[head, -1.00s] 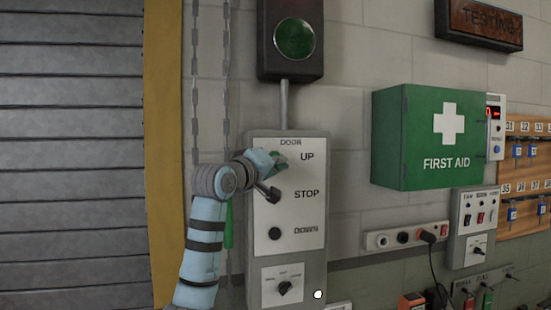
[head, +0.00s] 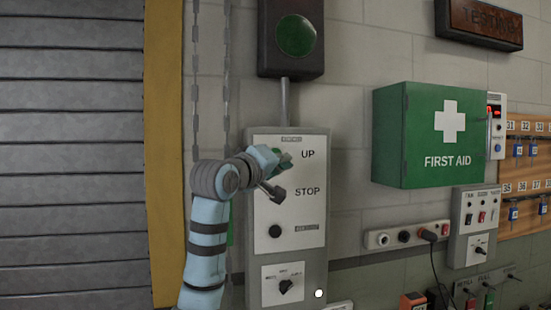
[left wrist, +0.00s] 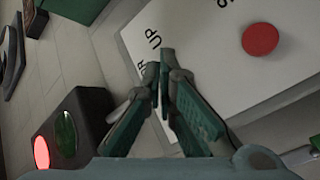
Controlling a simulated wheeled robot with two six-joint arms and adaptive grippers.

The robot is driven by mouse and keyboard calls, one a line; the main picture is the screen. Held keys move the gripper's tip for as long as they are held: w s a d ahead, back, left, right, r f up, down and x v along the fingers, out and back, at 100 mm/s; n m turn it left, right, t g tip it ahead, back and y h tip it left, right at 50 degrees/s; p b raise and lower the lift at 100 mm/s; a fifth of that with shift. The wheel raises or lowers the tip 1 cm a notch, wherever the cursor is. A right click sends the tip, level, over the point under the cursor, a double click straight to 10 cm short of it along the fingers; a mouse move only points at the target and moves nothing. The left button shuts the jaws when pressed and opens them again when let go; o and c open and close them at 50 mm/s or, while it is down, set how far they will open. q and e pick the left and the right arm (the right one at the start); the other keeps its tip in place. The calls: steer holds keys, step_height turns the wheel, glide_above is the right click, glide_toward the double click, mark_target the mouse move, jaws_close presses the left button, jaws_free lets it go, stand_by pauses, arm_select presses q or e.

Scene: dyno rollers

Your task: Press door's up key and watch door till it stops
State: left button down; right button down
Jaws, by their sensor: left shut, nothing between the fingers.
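The grey door control box (head: 318,225) has a white plate marked UP and STOP, with a dark lower button (head: 275,231). My left gripper (head: 284,158) is shut and empty, its tips at the plate beside the word UP. The up key is hidden behind the fingers, so I cannot tell whether it is pressed. In the left wrist view, the shut fingertips (left wrist: 163,62) lie close to the word UP, and the red stop button (left wrist: 260,39) is clear of them. The slatted door (head: 70,150) fills the left side; its bottom edge is out of view. My right gripper is not in view.
A signal box above shows a dark green lens (head: 296,36); its red lamp (left wrist: 41,153) is lit in the left wrist view. Chains (head: 226,90) hang beside the yellow door frame (head: 165,120). A green first aid cabinet (head: 435,135) juts out at the right.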

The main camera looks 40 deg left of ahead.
arm_select(q)
steer(key=s+d, duration=0.2)
steer(key=shift+d+b, duration=0.35)
steer(key=shift+d, duration=0.05)
steer(key=shift+a, duration=0.1)
